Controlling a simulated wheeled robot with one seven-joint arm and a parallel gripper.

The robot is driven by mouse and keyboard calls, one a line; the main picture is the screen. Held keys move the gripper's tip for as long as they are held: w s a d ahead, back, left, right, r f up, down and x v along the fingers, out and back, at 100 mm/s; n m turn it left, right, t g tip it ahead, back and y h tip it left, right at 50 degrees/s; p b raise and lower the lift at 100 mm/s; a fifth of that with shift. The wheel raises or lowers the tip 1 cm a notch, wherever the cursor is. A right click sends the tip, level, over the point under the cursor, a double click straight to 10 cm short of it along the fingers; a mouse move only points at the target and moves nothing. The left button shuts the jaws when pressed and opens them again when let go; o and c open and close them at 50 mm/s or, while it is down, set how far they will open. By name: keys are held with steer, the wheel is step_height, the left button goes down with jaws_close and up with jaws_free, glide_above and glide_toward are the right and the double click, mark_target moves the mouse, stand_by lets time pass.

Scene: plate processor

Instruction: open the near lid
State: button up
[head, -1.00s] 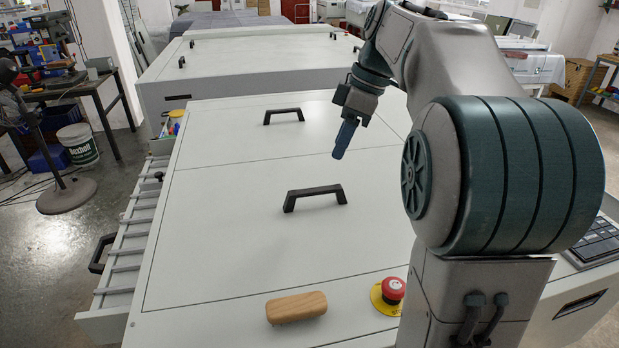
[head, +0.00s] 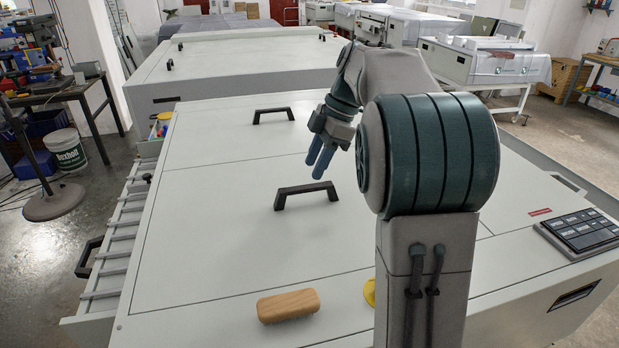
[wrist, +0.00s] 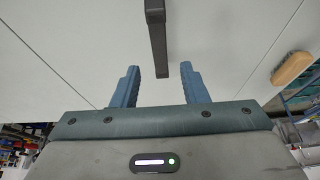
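The near lid (head: 230,230) is a flat pale panel, lying closed on the machine top. Its black bridge-shaped handle (head: 306,191) stands near its far edge. My gripper (head: 320,163) is above the lid, just beyond and slightly right of the handle, with blue fingers pointing down. In the wrist view the two fingers (wrist: 159,85) are spread apart with nothing between them. The handle (wrist: 158,45) lies ahead of the fingertips there, roughly in line with the gap. I see no contact between fingers and handle.
A far lid with its own black handle (head: 273,115) lies beyond the seam. A keypad (head: 582,234) is at right. My arm covers most of a yellow-based button.

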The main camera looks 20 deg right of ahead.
mark_target(305, 187)
steer(key=shift+x, duration=2.25)
steer(key=shift+c, duration=0.3)
